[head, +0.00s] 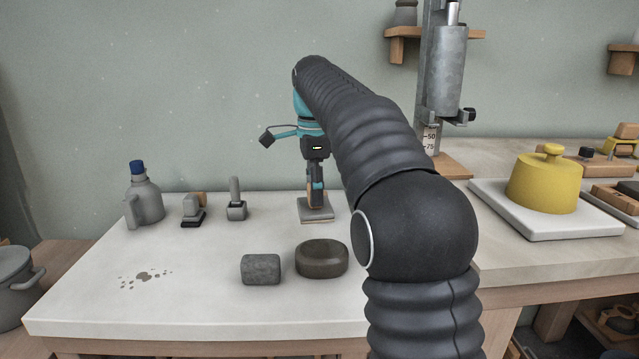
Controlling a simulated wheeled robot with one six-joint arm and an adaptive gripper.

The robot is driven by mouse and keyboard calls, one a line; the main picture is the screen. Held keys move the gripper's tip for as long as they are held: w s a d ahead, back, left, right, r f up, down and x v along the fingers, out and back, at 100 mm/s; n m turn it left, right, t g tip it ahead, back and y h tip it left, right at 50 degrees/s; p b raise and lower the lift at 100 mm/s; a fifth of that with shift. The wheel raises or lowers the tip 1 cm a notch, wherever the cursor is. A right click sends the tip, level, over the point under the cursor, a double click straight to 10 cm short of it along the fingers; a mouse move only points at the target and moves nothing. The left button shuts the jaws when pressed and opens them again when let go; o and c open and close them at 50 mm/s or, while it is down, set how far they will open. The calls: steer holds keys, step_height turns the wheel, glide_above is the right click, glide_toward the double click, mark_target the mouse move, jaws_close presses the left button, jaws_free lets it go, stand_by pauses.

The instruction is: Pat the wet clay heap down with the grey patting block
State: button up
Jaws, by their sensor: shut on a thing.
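My gripper (316,192) points down at the back of the white table and is shut on the upper part of a flat, square grey block (317,214), which looks like the patting block. The block appears level, low at the tabletop. I cannot tell whether it touches the table. A low, round, dark brown-grey mass (321,260) with a flat top sits in front of it, apart from it; this looks like the clay heap. My arm stands close to its right side.
A grey bottle with a blue cap (146,200), a small tool (194,211) and a handled grey block (236,202) stand back left. Dark crumbs (144,278) lie front left. A yellow lidded pot (544,182) stands right.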

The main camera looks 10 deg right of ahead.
steer(key=s+r+m, duration=0.1)
steer(key=s+r, duration=0.2)
steer(key=s, duration=0.3)
steer(key=shift+f, duration=0.1)
steer(key=shift+f+b, duration=1.75)
steer(key=shift+f, duration=0.9)
steer(key=shift+f, duration=0.3)
steer(key=shift+f+b, duration=0.5)
steer(key=shift+f, duration=0.5)
steer(key=shift+r, duration=0.1)
